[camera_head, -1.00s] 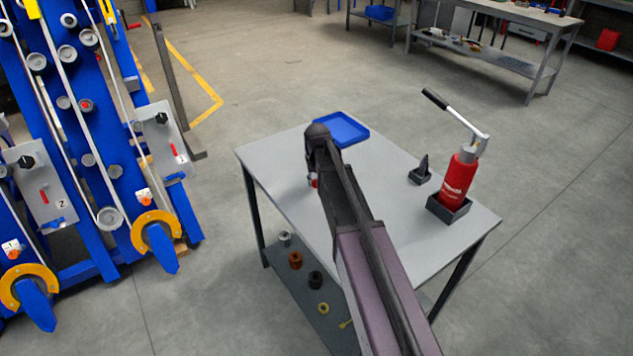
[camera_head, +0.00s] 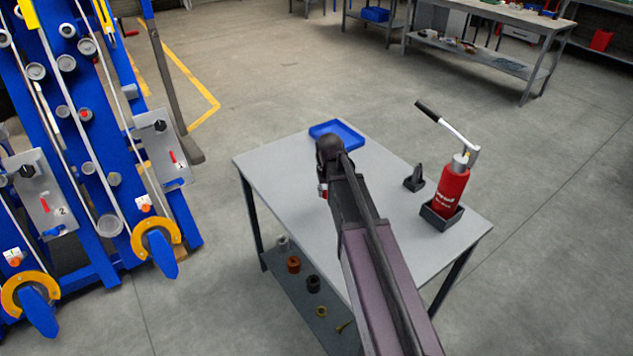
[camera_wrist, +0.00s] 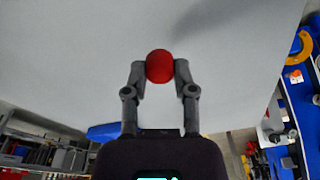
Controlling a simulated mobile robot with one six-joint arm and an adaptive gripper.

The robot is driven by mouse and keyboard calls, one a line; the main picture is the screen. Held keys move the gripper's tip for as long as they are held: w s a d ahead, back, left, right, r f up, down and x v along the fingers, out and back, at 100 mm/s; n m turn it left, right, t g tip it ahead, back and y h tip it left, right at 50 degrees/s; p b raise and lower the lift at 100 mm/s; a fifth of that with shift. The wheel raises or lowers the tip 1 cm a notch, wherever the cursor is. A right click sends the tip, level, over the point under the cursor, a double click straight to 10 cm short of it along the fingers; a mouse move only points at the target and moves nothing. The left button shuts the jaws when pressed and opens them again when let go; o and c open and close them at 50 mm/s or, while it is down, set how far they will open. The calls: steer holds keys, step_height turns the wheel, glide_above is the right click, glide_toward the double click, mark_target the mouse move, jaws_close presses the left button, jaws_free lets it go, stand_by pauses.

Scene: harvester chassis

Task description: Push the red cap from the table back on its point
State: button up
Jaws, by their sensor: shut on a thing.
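The red cap (camera_wrist: 159,65) is a round red piece between the two fingertips of my gripper (camera_wrist: 159,72) in the wrist view. The fingers are shut on it, with the pale grey tabletop (camera_wrist: 75,65) behind. In the head view only a small red bit of the cap (camera_head: 323,190) shows beside my wrist, over the table (camera_head: 265,165). My arm hides most of the gripper there. I cannot tell how far the cap is above the tabletop. The blue chassis (camera_head: 101,215) stands at the left, with several grey rollers and numbered plates. I cannot tell which point belongs to the cap.
On the table are a blue tray (camera_head: 355,142), a small dark holder (camera_head: 414,180) and a red jack (camera_head: 452,190) with a long handle. The lower shelf (camera_head: 290,287) holds several small parts. Floor (camera_head: 215,230) is clear between table and chassis.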

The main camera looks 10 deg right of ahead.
steer(key=s+d, duration=0.1)
steer(key=s, duration=0.1)
steer(key=s+d, duration=0.1)
steer(key=s, duration=0.2)
steer(key=s+d, duration=0.2)
steer(key=s, duration=0.1)
steer(key=shift+s+r+p, duration=0.1)
steer(key=shift+r+p, duration=0.25)
steer(key=shift+r, duration=0.05)
step_height(320, 180, up, 6)
steer(key=p, duration=0.6)
steer(key=shift+s, duration=0.1)
stand_by(0.4)
